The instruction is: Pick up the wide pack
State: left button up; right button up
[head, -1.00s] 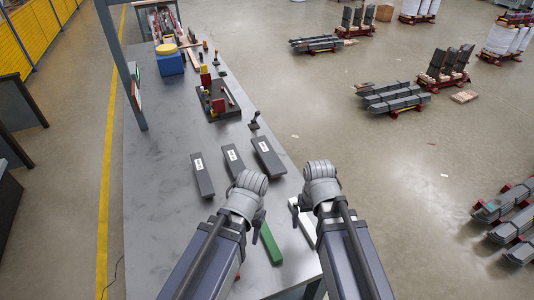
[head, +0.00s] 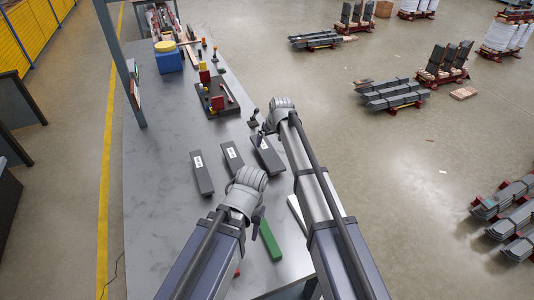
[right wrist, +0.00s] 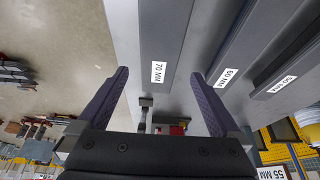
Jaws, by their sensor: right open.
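Three dark grey packs lie side by side on the grey table. The right one, the wide pack (head: 270,160), looks widest; in the right wrist view the pack (right wrist: 161,40) bears a "70 MM" label. The middle pack (head: 233,160) and left pack (head: 203,177) are narrower; the wrist view shows labels "60 MM" and "50 MM". My right gripper (right wrist: 160,98) is open, its two purple-grey fingers apart, with nothing between them, near the labelled end of the wide pack. My left gripper (head: 257,212) hangs over the near table by a green bar; its jaws are too hidden to judge.
The green bar (head: 269,242) and a white bar (head: 297,214) lie near the front, partly behind my arms. A dark tray with red and yellow pieces (head: 216,97) stands farther back, with a blue block (head: 168,63) beyond. The table's left side is clear.

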aim_at(267, 151)
pick_arm(q)
jog(key=shift+f+b, duration=3.75)
jog(key=shift+b, duration=0.05)
pick_arm(e)
jog(key=shift+s+x, duration=0.2)
jog(key=shift+x, duration=3.75)
jog(key=shift+d, duration=0.1)
pick_arm(q)
jog(key=shift+r, duration=0.1)
pick_arm(e)
jog(key=shift+c, duration=0.5)
grip_shut()
